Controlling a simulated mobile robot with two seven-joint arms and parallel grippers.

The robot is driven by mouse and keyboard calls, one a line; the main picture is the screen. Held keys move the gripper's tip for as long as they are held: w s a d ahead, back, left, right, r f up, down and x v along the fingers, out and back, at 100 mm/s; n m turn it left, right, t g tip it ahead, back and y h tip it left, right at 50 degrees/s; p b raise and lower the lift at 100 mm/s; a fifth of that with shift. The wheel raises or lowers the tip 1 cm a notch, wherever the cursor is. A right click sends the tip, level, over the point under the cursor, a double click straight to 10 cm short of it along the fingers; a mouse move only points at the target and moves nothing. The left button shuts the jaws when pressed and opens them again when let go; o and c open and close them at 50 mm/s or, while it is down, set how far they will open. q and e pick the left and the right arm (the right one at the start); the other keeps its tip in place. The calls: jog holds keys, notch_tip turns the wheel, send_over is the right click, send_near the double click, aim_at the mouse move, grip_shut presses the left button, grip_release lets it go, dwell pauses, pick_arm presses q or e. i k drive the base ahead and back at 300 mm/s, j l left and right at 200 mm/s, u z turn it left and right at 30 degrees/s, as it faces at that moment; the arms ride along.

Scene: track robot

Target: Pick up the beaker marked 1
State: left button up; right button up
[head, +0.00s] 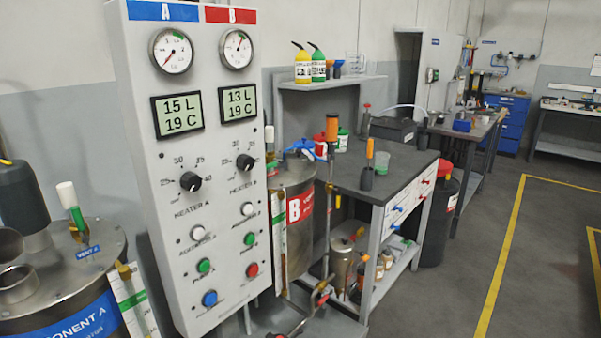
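No beaker with a readable 1 shows in the head view. A clear beaker-like vessel (353,66) stands on the small wall shelf at the back; no marking on it can be read. A small greenish see-through cup (382,162) stands on the dark workbench top, right of an orange-handled tool; any mark on it is too small to read. Neither of my grippers is in view.
A tall control panel (205,140) stands close in front, with tank A (70,315) left and tank B (293,185) behind it. The workbench (400,182) is beyond. A black drum (437,225) stands beside it. Free floor (500,250) lies to the right.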

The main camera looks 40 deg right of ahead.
aim_at(382, 159)
jog(key=z, duration=1.65)
jog(key=i+l+z, duration=0.3)
jog(key=i, duration=0.25)
jog(key=i+l+z, duration=0.3)
jog(key=i, duration=0.2)
jog(key=i+z, duration=0.35)
jog(key=i, duration=0.2)
jog(key=i+u, duration=0.2)
jog(key=i, duration=0.35)
jog(key=i+l+u, duration=0.2)
jog(key=i, duration=0.35)
jog(key=i+l+u, duration=0.1)
jog(key=i+u, duration=0.15)
jog(key=u, duration=0.15)
jog(key=i+l+u, duration=0.2)
jog(key=u, duration=0.2)
jog(key=i+l+u, duration=0.5)
jog(key=u, duration=0.3)
jog(key=l, duration=0.1)
